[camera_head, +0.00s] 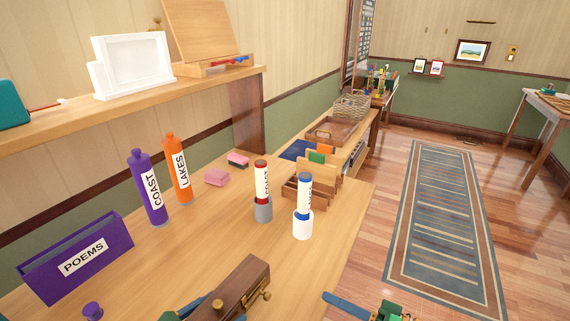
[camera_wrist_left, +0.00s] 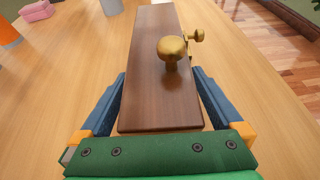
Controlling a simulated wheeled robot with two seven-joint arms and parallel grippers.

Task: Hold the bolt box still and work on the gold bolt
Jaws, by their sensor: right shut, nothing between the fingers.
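The bolt box (camera_head: 237,287) is a long dark brown wooden block on the table at the bottom of the head view. It fills the middle of the left wrist view (camera_wrist_left: 160,95). The gold bolt (camera_wrist_left: 172,48) has a round knob standing up from the box, with a smaller gold piece beside it. The bolt's gold parts also show in the head view (camera_head: 250,296).
A white cup (camera_head: 303,224) and a grey cup (camera_head: 263,210) with labelled tubes stand behind the box. A purple POEMS holder (camera_head: 80,258) and purple (camera_head: 148,190) and orange (camera_head: 177,170) bottles stand left. Table is clear between the box and the cups.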

